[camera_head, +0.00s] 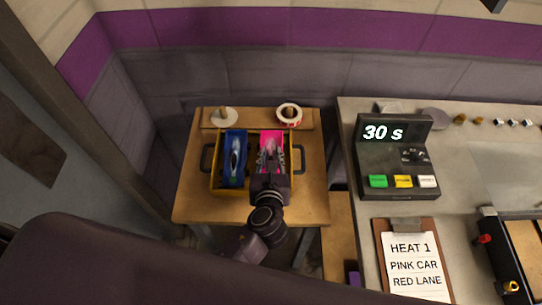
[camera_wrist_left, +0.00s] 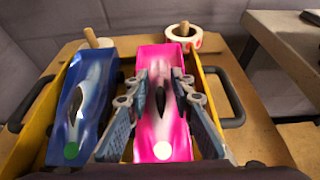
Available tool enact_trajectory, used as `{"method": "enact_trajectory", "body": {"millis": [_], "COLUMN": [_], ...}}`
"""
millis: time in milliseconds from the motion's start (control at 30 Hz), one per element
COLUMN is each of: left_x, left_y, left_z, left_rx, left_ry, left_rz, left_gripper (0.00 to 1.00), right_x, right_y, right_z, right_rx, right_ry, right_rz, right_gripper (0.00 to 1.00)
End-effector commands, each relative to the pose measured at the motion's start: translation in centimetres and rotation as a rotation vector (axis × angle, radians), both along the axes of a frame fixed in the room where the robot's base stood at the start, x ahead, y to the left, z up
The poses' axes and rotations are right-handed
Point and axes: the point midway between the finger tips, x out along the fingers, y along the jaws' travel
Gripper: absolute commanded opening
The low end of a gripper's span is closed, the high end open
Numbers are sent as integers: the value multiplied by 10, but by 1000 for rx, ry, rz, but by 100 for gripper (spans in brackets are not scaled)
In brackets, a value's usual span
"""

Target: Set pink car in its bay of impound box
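The pink car (camera_head: 271,146) lies in the right half of the yellow impound box (camera_head: 212,180), beside a blue car (camera_head: 235,158) in the left half. My left gripper (camera_head: 270,172) is over the near part of the pink car and hides it in the head view. In the left wrist view the fingers (camera_wrist_left: 162,88) straddle the pink car (camera_wrist_left: 160,130), one along each side. Whether they press on it does not show clearly. The pink car looks level and lengthwise in the box, but its underside is hidden. My right gripper is out of view.
Two tape rolls on pegs, one whitish (camera_head: 223,117) and one red-and-white (camera_head: 289,114), stand behind the box on the wooden table (camera_head: 190,206). Dark handles (camera_head: 299,158) flank the box. A grey counter right of it holds a timer box (camera_head: 397,160) and clipboard (camera_head: 412,260).

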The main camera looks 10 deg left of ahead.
Motion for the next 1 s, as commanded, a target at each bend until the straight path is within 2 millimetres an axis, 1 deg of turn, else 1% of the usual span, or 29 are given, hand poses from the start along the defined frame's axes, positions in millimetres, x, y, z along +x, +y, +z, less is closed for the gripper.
{"method": "enact_trajectory", "body": {"millis": [100, 300, 767, 867, 967, 1000], "left_x": [0, 0, 0, 0, 0, 0], "left_y": [0, 0, -1, 0, -1, -1], "left_z": [0, 0, 4, 11, 24, 31], "left_rx": [0, 0, -1, 0, -1, -2], "left_ry": [0, 0, -2, -4, -4, -7], "left_rz": [0, -1, -1, -1, 0, -1], "left_gripper": [22, 0, 0, 0, 0, 0], "right_x": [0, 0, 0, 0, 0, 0], "right_y": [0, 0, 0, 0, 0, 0], "right_z": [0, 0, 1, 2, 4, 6], "right_rx": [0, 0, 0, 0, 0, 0], "right_ry": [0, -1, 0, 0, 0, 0], "right_rz": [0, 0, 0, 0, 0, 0], "right_gripper": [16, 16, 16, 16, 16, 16]}}
